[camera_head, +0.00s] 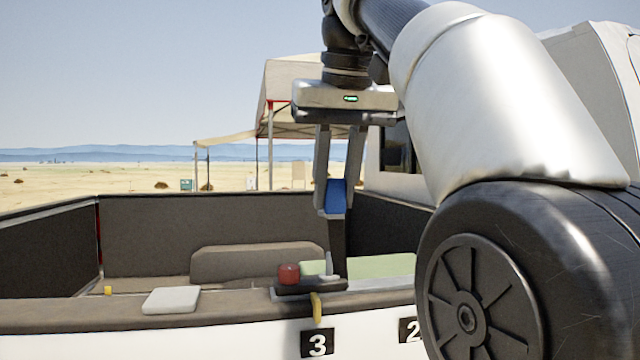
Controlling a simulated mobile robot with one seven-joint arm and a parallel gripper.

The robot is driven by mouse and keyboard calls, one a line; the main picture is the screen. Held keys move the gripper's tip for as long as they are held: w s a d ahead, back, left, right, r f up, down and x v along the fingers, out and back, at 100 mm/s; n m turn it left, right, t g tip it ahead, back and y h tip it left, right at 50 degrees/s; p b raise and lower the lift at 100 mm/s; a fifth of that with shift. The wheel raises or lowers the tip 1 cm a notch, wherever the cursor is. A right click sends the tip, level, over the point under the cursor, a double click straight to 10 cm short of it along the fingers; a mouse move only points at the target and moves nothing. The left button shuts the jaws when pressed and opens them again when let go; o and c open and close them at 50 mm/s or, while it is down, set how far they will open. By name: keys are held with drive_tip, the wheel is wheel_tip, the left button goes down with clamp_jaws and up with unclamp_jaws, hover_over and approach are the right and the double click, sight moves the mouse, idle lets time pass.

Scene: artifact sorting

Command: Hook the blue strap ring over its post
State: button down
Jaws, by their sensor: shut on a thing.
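My gripper (334,212) points down above the front ledge and is shut on a blue piece (337,196), which looks like part of the blue strap ring. The ring's opening cannot be made out. A dark band (338,240) shows below the fingertips; I cannot tell whether it belongs to the strap. Below it on the ledge is a dark base (310,286) with a red round knob (289,274) and a small pale upright piece (329,264). I cannot tell for sure which piece is the post. The blue piece is above and apart from the base.
A yellow loop (317,307) hangs over the ledge above the label 3 (317,344). A pale flat pad (171,300) and a small yellow block (108,290) lie to the left. My arm hides the right side. The air left of my gripper is clear.

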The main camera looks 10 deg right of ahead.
sight(336, 217)
drive_tip(key=shift+f+b, duration=1.6)
drive_tip(key=shift+f, duration=0.85)
drive_tip(key=shift+f+p, duration=0.15)
drive_tip(key=shift+p, duration=0.15)
drive_tip(key=shift+f+b, duration=0.45)
drive_tip(key=shift+f, duration=0.2)
drive_tip(key=shift+f, duration=0.15)
drive_tip(key=shift+f+b, duration=0.55)
drive_tip(key=shift+f, duration=0.1)
drive_tip(key=shift+f, duration=0.2)
idle(0.5)
drive_tip(key=shift+f, duration=0.3)
drive_tip(key=c, duration=1.4)
unclamp_jaws()
